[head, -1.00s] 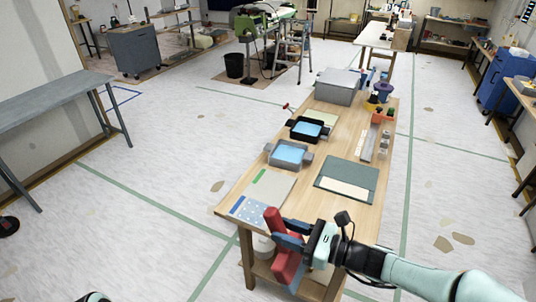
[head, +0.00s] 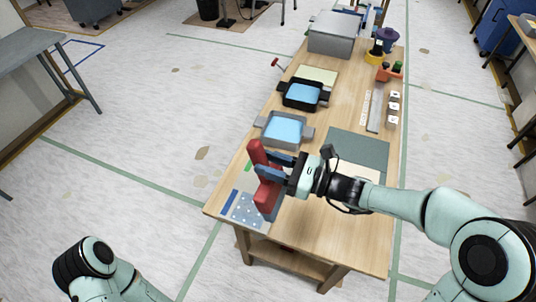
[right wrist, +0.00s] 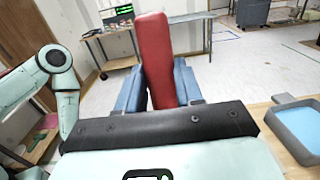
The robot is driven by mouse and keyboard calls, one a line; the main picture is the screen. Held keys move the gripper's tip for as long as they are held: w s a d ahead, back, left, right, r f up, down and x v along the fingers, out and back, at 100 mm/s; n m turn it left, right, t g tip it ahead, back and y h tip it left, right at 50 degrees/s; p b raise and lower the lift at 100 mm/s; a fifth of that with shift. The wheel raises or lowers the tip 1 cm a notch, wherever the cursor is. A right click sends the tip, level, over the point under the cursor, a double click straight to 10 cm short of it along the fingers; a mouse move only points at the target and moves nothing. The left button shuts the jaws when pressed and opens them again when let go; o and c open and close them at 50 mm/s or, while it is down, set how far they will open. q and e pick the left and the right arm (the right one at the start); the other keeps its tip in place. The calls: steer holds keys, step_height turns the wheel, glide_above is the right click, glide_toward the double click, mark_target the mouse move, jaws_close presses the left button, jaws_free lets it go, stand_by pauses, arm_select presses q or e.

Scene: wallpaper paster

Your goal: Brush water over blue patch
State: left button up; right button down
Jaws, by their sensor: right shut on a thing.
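My right gripper (head: 275,166) is shut on a red brush-like tool (head: 256,155), held upright over the near left corner of the wooden table. The tool also shows in the right wrist view (right wrist: 153,55) between the blue fingers. A grey tray (head: 265,139) and a black tray (head: 285,100) hold blue water. My left gripper is out of view.
A dark green mat (head: 358,146) with a cream sheet lies to the right, partly behind my right arm. A metal ruler (head: 375,112), small blocks and a grey box (head: 333,36) stand farther back on the table (head: 335,105). Floor is free left of the table.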

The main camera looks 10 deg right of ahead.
mark_target(276, 187)
steer(key=shift+s, duration=0.25)
step_height(276, 187, down, 5)
steer(key=b, duration=0.4)
steer(key=shift+w+f, duration=0.1)
steer(key=shift+f, duration=0.1)
steer(key=shift+f+b, duration=0.55)
steer(key=shift+b, duration=0.15)
steer(key=shift+f, duration=1.25)
stand_by(1.3)
steer(key=x, duration=0.7)
stand_by(0.4)
steer(key=shift+w+a, duration=0.1)
